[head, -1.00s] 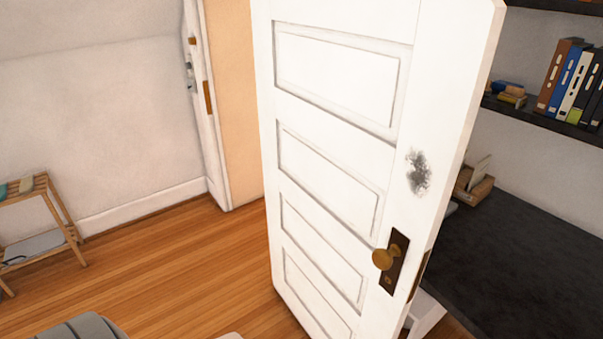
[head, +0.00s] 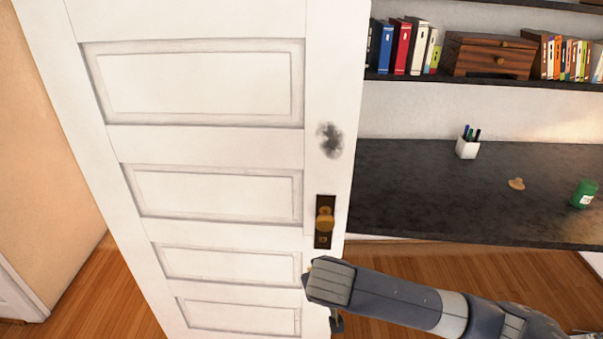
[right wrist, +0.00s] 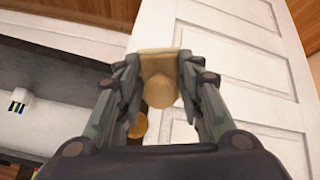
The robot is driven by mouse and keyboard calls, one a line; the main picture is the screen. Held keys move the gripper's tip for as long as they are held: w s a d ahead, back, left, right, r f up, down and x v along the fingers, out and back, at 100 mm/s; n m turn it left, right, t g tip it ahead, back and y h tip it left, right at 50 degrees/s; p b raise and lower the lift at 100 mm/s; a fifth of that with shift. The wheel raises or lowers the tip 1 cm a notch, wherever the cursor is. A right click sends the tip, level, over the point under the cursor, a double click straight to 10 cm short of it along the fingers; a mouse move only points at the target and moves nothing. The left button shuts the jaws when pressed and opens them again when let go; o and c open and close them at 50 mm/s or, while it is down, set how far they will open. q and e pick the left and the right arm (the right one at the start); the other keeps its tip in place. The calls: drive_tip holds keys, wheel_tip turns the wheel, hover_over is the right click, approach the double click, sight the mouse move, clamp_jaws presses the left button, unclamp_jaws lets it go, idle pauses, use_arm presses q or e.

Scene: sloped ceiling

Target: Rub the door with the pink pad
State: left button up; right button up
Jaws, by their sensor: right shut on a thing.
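The white panelled door (head: 210,145) stands open in the head view. It has a dark grey smudge (head: 330,140) near its right edge, above the brass knob (head: 325,220). My right arm (head: 390,300) comes in from the right below the knob; its fingers are not clear there. In the right wrist view my right gripper (right wrist: 160,68) is shut on a tan pad with a rounded grip (right wrist: 160,92), in front of the door (right wrist: 235,45). It looks tan rather than pink. My left gripper is not in view.
A dark desk (head: 420,190) is right of the door, with a white pen cup (head: 467,147) and a green jar (head: 584,194). Shelves above hold books (head: 402,46) and a wooden drawer box (head: 490,55). Wood floor (head: 95,290) is free at left.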

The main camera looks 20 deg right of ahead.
drive_tip(key=w+r+t+h+p, duration=0.1)
drive_tip(key=w+r+t, duration=0.25)
drive_tip(key=r, duration=0.35)
drive_tip(key=w+r+t+h, duration=0.1)
drive_tip(key=w+r+t, duration=0.25)
drive_tip(key=r, duration=0.35)
drive_tip(key=w+r+t+h+p, duration=0.1)
drive_tip(key=w+r+t+h, duration=0.15)
drive_tip(key=w+r, duration=0.35)
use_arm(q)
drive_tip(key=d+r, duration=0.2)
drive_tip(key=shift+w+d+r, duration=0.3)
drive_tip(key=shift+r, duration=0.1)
use_arm(e)
drive_tip(key=shift+m+t+y, duration=0.3)
drive_tip(key=shift+t+y, duration=0.05)
drive_tip(key=shift+y, duration=0.1)
drive_tip(key=w+d, duration=0.1)
drive_tip(key=w, duration=0.1)
drive_tip(key=w+d+r, duration=0.1)
drive_tip(key=w, duration=0.1)
drive_tip(key=shift+d, duration=0.4)
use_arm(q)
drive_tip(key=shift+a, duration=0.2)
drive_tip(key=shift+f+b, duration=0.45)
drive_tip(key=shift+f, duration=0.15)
use_arm(e)
drive_tip(key=shift+x, duration=0.95)
